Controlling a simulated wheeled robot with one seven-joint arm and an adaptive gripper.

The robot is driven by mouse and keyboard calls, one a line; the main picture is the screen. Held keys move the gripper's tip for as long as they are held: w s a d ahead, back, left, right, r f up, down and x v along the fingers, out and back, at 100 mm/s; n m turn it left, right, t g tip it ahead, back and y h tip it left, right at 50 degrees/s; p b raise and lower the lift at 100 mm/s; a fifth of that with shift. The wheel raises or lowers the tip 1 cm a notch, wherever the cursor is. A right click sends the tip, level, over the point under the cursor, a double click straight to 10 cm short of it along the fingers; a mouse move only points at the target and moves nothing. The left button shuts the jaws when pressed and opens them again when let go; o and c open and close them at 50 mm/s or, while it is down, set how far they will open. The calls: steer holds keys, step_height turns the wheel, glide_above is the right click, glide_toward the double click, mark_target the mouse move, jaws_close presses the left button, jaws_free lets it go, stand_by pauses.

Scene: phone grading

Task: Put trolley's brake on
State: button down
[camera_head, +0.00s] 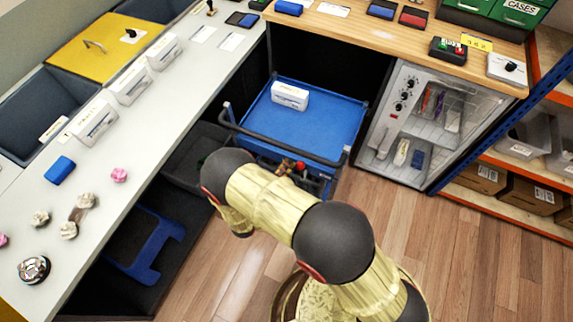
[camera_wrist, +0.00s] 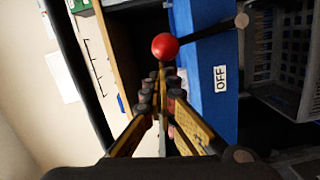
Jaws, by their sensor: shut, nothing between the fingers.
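The blue trolley (camera_head: 330,122) stands under the worktop between the counter and the oven-like cabinet, with a white box (camera_head: 290,95) on its top. A red ball knob (camera_wrist: 165,46) sits on a dark rod that runs right across the trolley's blue panel (camera_wrist: 205,60) in the wrist view. An OFF label (camera_wrist: 221,79) is on that panel near the rod. The knob also shows small in the head view (camera_head: 300,166). My gripper (camera_wrist: 161,72) is shut and empty, its tips just short of the knob in the picture; I cannot tell whether they touch.
A grey crate (camera_wrist: 285,60) is right of the panel in the wrist view. The white counter (camera_head: 140,160) runs along the left, with a dark bin (camera_head: 190,150) below. A glass-fronted cabinet (camera_head: 405,100) stands right. Wooden floor (camera_head: 440,250) is clear at the lower right.

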steer(key=s+d+m, duration=0.3)
steer(key=d+m, duration=0.2)
steer(key=d, duration=0.3)
steer(key=shift+s+r+y+b, duration=0.3)
steer(key=shift+s+r, duration=0.05)
steer(key=shift+d, duration=0.1)
stand_by(0.4)
